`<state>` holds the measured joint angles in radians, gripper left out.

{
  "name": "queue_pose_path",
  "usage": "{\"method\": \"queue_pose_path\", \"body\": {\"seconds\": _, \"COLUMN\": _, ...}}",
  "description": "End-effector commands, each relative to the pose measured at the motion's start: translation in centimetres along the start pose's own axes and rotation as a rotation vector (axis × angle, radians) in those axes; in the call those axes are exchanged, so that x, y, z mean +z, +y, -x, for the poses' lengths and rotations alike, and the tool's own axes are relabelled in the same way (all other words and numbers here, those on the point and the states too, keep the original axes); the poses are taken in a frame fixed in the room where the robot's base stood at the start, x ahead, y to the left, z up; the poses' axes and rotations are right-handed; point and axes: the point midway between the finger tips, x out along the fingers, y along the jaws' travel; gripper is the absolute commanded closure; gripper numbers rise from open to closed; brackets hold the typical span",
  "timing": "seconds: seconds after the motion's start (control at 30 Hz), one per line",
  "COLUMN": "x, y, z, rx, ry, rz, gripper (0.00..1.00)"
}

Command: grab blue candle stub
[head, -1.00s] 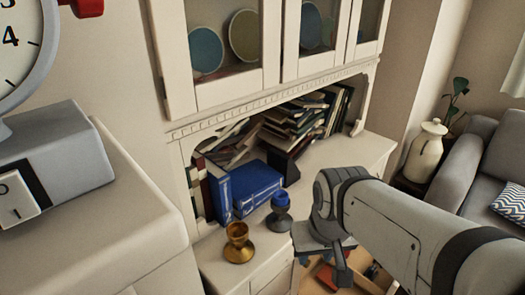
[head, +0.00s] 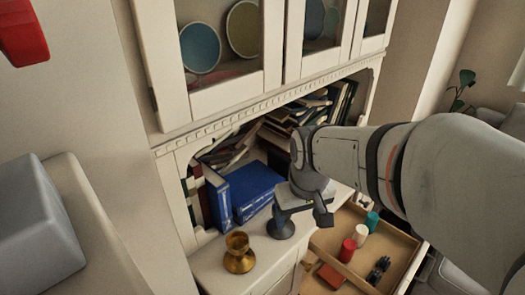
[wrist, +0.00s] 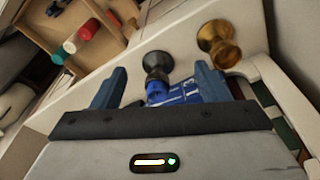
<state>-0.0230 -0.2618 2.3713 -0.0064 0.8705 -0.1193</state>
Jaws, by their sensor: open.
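My gripper is open and holds nothing. In the head view the gripper hangs right above the dark holder (head: 281,227), whose base shows below it. The gripper hides the stub there.
A brass goblet-shaped holder (head: 239,253) stands close by at the left, also in the wrist view (wrist: 219,43). Blue books (head: 250,187) lie behind. An open drawer (head: 327,241) holds red (head: 347,250), white (head: 361,233) and teal (head: 372,220) candles. Glass cabinet doors hang above.

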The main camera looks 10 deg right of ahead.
Motion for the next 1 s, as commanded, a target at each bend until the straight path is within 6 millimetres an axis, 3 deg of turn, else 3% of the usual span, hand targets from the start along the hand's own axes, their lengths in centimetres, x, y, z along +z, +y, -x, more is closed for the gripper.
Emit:
{"method": "queue_pose_path", "body": {"seconds": 0.2, "x": -6.0, "y": 1.1, "z": -0.3, "rx": -0.014, "ry": -0.066, "rz": 0.132, "gripper": 0.32}}
{"method": "queue_pose_path", "body": {"seconds": 0.5, "x": -12.0, "y": 2.2, "z": -3.5, "rx": -0.041, "ry": -0.131, "rz": 0.295, "gripper": 0.32}}
{"method": "queue_pose_path", "body": {"seconds": 0.7, "x": -13.7, "y": 2.5, "z": -5.2, "rx": -0.052, "ry": -0.151, "rz": 0.351, "gripper": 0.32}}
{"method": "queue_pose_path", "body": {"seconds": 1.0, "x": -13.5, "y": 2.5, "z": -8.0, "rx": -0.055, "ry": -0.157, "rz": 0.362, "gripper": 0.32}}
